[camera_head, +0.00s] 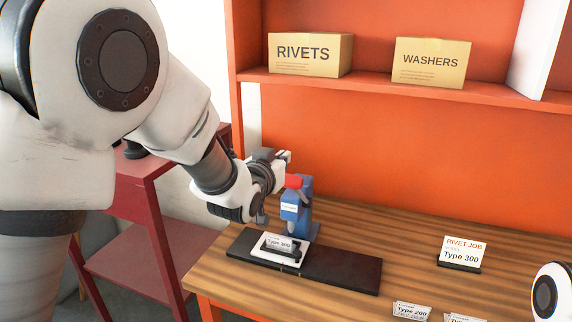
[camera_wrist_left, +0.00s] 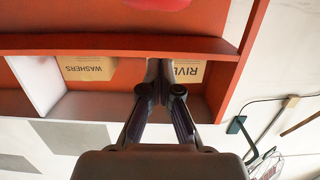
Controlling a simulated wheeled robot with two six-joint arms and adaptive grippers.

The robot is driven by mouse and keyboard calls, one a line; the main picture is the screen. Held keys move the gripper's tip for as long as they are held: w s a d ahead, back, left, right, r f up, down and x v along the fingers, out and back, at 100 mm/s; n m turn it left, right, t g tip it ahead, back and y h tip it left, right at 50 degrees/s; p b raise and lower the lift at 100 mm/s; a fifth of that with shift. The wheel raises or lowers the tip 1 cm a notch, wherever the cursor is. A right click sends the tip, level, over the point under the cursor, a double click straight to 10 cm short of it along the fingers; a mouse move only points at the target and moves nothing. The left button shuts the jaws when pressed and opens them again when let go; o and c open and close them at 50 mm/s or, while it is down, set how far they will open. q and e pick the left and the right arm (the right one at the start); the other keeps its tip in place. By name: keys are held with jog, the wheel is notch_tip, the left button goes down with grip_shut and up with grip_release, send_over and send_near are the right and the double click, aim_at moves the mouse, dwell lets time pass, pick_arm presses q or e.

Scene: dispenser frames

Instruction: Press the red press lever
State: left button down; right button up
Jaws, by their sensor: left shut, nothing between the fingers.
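The red press lever (camera_head: 293,181) sits on top of the blue press (camera_head: 302,207), which stands at the back of a black base on the wooden table. My left gripper (camera_head: 286,158) is beside and slightly above the lever, at its left in the head view. The wrist hides part of the lever, and I cannot tell whether they touch. In the left wrist view the fingers (camera_wrist_left: 160,72) are shut and empty. A red rounded shape shows at that view's top edge, possibly the lever.
A white plate (camera_head: 264,256) with a "Type 300" piece lies on the black base (camera_head: 343,272). A "RIVET JOB Type 300" card (camera_head: 461,252) stands at right. "Type 200" (camera_head: 411,311) lies in front. RIVETS (camera_head: 310,54) and WASHERS (camera_head: 431,62) boxes stand on the shelf.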

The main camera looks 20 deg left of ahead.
aim_at(287, 177)
pick_arm(q)
jog(key=w, duration=0.2)
jog(key=w+p, duration=0.1)
jog(key=w, duration=0.1)
jog(key=shift+w+d+f, duration=0.1)
jog(key=shift+w+d, duration=0.05)
jog(key=shift+d, duration=0.05)
jog(key=f+p, duration=0.1)
jog(key=s+f+p, duration=0.1)
jog(key=f, duration=0.1)
jog(key=shift+f, duration=0.15)
jog(key=shift+s+a+f, duration=0.1)
jog(key=shift+s+f, duration=0.15)
jog(key=shift+f, duration=0.1)
pick_arm(e)
notch_tip(287, 177, up, 4)
jog(key=shift+f, duration=0.2)
pick_arm(q)
jog(key=shift+w+f, duration=0.1)
jog(key=shift+f, duration=0.05)
pick_arm(e)
jog(key=shift+f, duration=0.15)
